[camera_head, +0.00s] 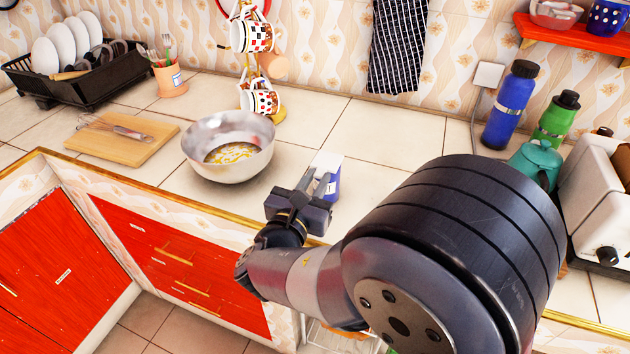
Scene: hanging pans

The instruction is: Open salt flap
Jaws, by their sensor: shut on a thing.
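The salt box (329,168) is a small white and blue carton on the tiled counter, right of the metal bowl. My gripper (312,182) is at its near left side, with its fingers up against the box's upper part. The fingers look closed on the salt flap, but the flap itself is too small and too covered by the fingers to make out. The lower part of the box is partly hidden by my gripper.
A metal bowl (228,147) with yellow contents stands close left of my gripper. A cutting board (122,138) with a whisk lies farther left. Blue (510,105) and green (557,118) bottles and a teal teapot (535,160) stand right. The counter behind the box is clear.

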